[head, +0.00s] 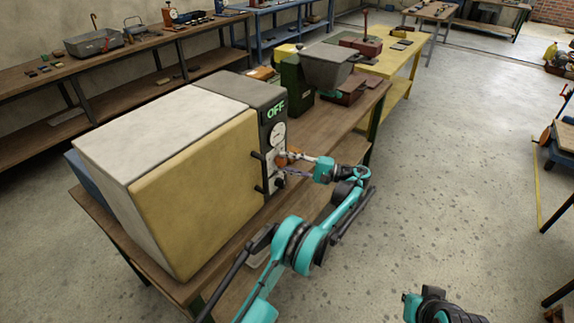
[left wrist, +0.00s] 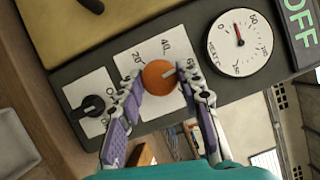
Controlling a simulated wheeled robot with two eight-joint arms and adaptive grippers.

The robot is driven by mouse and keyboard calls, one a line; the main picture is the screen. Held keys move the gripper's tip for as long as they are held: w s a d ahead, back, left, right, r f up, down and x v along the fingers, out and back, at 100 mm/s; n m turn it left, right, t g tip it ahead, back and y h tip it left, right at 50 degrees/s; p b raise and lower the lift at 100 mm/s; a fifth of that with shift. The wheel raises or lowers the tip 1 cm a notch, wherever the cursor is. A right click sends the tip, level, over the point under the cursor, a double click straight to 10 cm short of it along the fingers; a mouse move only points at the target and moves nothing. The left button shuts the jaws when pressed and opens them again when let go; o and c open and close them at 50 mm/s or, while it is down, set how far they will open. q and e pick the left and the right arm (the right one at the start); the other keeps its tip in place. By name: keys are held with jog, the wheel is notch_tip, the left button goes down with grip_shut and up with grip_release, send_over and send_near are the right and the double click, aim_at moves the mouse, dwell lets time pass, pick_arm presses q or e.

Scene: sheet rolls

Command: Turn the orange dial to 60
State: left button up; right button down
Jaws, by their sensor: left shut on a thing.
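The orange dial (left wrist: 159,77) sits on a white plate (left wrist: 128,62) marked 20 and 40; further marks are hidden or unclear. Its white pointer line points right and slightly up in the left wrist view, past the 40, towards the right-hand finger. My left gripper (left wrist: 157,83) is shut on the dial, one finger on each side. In the head view the dial (head: 281,161) is small and partly covered by my left gripper (head: 287,162). The dial is on the front of a big cream and yellow machine (head: 195,165). My right gripper is not in view; only part of that arm shows.
A black knob (left wrist: 94,104) on its own white plate is beside the dial. A round gauge (left wrist: 240,42) with a red needle and a green OFF display (head: 276,111) are nearby. Black handles (head: 259,188) stick out of the machine door. Open floor lies to the right.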

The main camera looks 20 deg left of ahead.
pick_arm(q)
jog(key=shift+m, duration=0.6)
jog(key=o, duration=1.2)
jog(key=shift+f, duration=0.1)
jog(key=shift+c, duration=0.2)
jog(key=d, duration=0.7)
jog(key=shift+d+f, duration=0.2)
jog(key=shift+f, duration=0.25)
jog(key=shift+w+d, duration=0.1)
